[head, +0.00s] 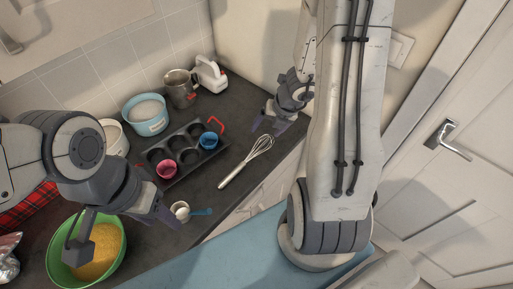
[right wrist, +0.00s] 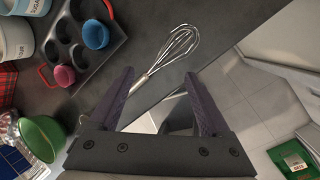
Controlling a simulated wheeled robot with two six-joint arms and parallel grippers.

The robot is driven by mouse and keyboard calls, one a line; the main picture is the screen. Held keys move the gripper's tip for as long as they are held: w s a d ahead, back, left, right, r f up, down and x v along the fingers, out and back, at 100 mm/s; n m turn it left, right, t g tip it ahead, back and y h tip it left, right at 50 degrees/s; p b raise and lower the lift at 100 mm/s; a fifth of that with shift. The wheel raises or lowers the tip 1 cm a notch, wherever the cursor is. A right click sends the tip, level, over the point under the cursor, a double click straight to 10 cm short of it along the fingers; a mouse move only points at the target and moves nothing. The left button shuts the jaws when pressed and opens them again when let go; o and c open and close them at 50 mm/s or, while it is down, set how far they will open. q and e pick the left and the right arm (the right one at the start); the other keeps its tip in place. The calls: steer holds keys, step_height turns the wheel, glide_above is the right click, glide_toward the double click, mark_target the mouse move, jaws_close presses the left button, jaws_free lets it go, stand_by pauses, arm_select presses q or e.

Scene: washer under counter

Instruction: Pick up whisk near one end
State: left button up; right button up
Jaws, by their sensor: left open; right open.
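The metal whisk (head: 246,162) lies on the dark counter near its front edge, handle toward the lower left and wire loops toward the upper right. It also shows in the right wrist view (right wrist: 172,50), wires at the top and handle end running down behind a finger. My right gripper (head: 272,120) is open and empty, above the counter beyond the wire end. In the right wrist view its fingers (right wrist: 162,100) are spread, with the whisk ahead of them. My left gripper (head: 122,228) is open over the green bowl (head: 112,265) and counter edge, apart from the whisk.
A muffin tin (head: 180,172) with a pink cup (head: 167,169) and a blue cup (head: 208,140) lies left of the whisk. A measuring cup (head: 182,211) with a blue handle lies near the edge. Canisters, a metal pitcher (head: 181,88) and a white mixer (head: 211,73) stand behind.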

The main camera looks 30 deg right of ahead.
mark_target(266, 140)
steer(key=d+f+m, duration=0.1)
steer(key=f+m, duration=0.1)
steer(key=m, duration=0.1)
steer(key=w+d+f+m+b, duration=0.1)
steer(key=f+m, duration=0.1)
steer(key=m, duration=0.1)
steer(key=d+f+m+b, duration=0.1)
steer(key=f+m, duration=0.1)
steer(key=shift+w+d+f+m+h, duration=0.3)
steer(key=shift+f+m+h, duration=0.05)
steer(key=shift+m+h, duration=0.05)
steer(key=f, duration=0.1)
steer(key=w+a+f+b, duration=0.1)
steer(key=f+b, duration=0.1)
steer(key=f, duration=0.1)
steer(key=shift+w+a, duration=0.25)
steer(key=shift+a, duration=0.1)
steer(key=shift+w+f, duration=0.3)
steer(key=shift+f, duration=0.2)
steer(key=c, duration=1)
